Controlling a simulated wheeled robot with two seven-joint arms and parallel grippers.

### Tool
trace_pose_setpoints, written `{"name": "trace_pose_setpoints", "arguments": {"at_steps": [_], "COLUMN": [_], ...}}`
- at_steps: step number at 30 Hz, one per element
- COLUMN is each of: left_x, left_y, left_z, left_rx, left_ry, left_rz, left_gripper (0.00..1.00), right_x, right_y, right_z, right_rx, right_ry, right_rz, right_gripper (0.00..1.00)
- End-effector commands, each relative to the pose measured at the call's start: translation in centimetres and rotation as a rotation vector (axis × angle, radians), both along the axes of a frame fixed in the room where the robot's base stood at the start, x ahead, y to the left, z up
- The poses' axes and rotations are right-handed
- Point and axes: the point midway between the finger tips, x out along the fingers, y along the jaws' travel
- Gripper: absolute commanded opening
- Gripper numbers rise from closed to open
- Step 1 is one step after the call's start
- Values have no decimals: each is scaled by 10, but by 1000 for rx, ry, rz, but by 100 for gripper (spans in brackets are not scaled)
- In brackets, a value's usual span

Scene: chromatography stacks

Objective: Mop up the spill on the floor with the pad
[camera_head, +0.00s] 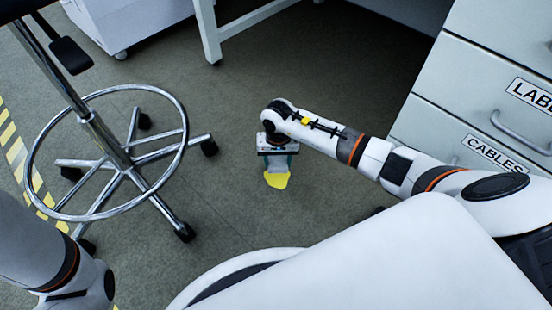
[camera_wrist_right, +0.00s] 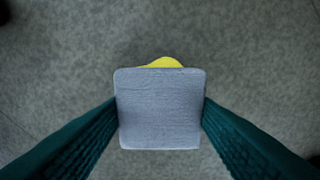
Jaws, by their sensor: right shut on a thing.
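A yellow spill (camera_head: 277,180) lies on the grey floor in the head view, just below my right gripper. My right gripper (camera_head: 278,158) points down over it, its arm reaching in from the right. In the right wrist view its two dark green fingers (camera_wrist_right: 160,115) are shut on the sides of a square grey-blue pad (camera_wrist_right: 158,125). A strip of the yellow spill (camera_wrist_right: 165,62) shows past the pad's top edge; the pad hides the rest. I cannot tell whether the pad touches the floor. My left arm shows at the lower left of the head view, but its gripper is out of view.
A lab stool with a chrome foot ring (camera_head: 180,150) stands on the left, its wheeled base near the spill. Drawers labelled CABLES (camera_head: 460,140) stand on the right. A white table leg (camera_head: 208,35) is at the back. Floor around the spill is clear.

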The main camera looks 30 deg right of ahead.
Motion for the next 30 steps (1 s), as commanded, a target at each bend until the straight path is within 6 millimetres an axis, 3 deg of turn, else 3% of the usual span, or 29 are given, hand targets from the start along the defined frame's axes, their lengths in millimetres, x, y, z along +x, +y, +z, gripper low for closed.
{"name": "trace_pose_setpoints", "arguments": {"at_steps": [18, 30], "left_x": [0, 0], "left_y": [0, 0], "left_z": [-49, -50], "left_rx": [0, 0], "left_ry": [1, 0], "left_rz": [0, -1], "left_gripper": [44, 44], "right_x": [0, 0], "right_y": [0, 0], "right_z": [-57, -60], "right_rx": [0, 1], "right_ry": [0, 0], "right_rz": [1, 1], "right_gripper": [32, 32]}}
